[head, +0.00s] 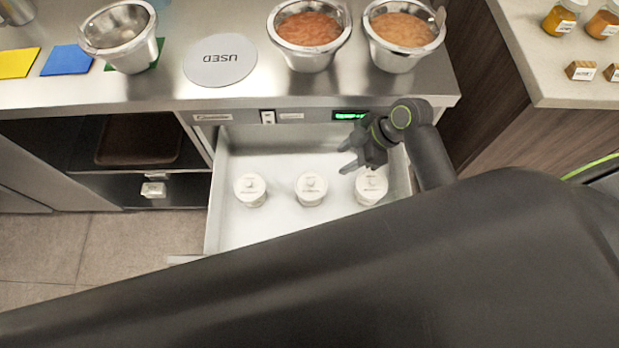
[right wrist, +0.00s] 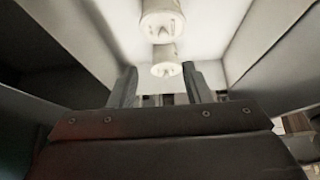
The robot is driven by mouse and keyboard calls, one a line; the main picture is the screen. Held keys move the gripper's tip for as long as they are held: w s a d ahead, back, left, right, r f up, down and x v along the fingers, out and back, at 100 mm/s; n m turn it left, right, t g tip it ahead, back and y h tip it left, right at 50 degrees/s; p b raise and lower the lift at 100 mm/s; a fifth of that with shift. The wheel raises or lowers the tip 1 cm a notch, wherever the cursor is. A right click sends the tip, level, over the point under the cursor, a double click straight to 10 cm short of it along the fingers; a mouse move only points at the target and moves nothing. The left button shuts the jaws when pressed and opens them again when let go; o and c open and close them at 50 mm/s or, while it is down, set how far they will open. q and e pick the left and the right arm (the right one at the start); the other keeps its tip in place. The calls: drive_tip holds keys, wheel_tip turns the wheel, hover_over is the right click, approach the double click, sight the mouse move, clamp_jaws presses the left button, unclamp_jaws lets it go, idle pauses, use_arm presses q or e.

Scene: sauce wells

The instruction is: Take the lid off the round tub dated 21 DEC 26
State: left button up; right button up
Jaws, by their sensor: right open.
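Three white round tubs with lids stand in a row in the open white drawer (head: 230,225): a left tub (head: 250,189), a middle tub (head: 311,188) and a right tub (head: 371,187). Each lid has a knob and small dark print too small to read, so I cannot tell which is dated 21 DEC 26. My right gripper (head: 344,158) is open and empty, above the drawer between the middle and right tubs, towards the back. In the right wrist view two tubs show beyond its fingers (right wrist: 160,85), a nearer tub (right wrist: 166,62) and a farther tub (right wrist: 160,20). My left gripper is out of view.
Bare drawer floor lies in front of the tubs.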

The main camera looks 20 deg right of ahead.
approach(311, 182)
drive_tip(key=x, duration=0.2)
drive_tip(key=shift+w+f, duration=0.3)
drive_tip(key=shift+s+x, duration=0.15)
drive_tip(key=shift+x, duration=1.35)
drive_tip(key=shift+s+x, duration=0.1)
drive_tip(key=shift+x, duration=1.4)
drive_tip(key=shift+a, duration=0.15)
drive_tip(key=shift+c, duration=0.4)
clamp_jaws()
